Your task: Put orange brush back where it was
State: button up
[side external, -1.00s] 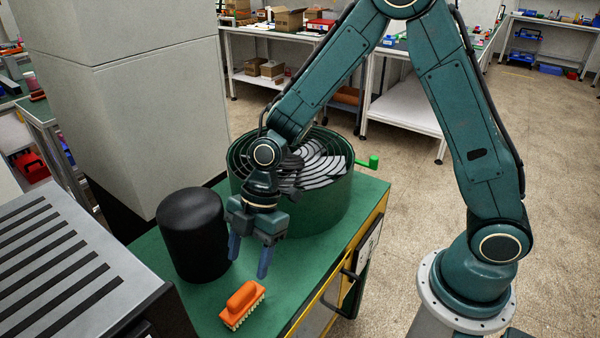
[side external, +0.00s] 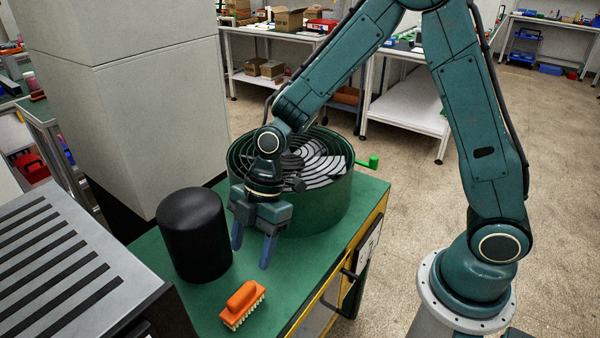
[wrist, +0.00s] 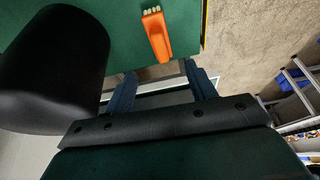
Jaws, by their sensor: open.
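The orange brush (side external: 242,303) lies on the green tabletop near its front end, with pale bristles showing along its lower right side. It also shows in the wrist view (wrist: 157,36), at the top, beyond my fingertips. My gripper (side external: 251,255) is open and empty, pointing down above the table. It is behind the brush in the side view and apart from it. In the wrist view my two fingers (wrist: 160,82) are spread, with nothing between them.
A black cylinder (side external: 194,236) stands left of my gripper. A large round green bowl-like feeder (side external: 318,215) with metal spiral tracks stands behind it. A slotted grey machine top (side external: 60,265) is at the left. Bare green tabletop (side external: 222,325) surrounds the brush.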

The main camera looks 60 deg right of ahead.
jog(key=s+d+r+m+t+h, duration=0.4)
jog(key=s+d+r+m+t, duration=0.1)
jog(key=s+d+r+m, duration=1.1)
notch_tip(320, 180, up, 3)
jog(key=shift+s+d+r+m, duration=0.15)
jog(key=shift+s+d+m, duration=0.15)
jog(key=shift+s+m, duration=0.65)
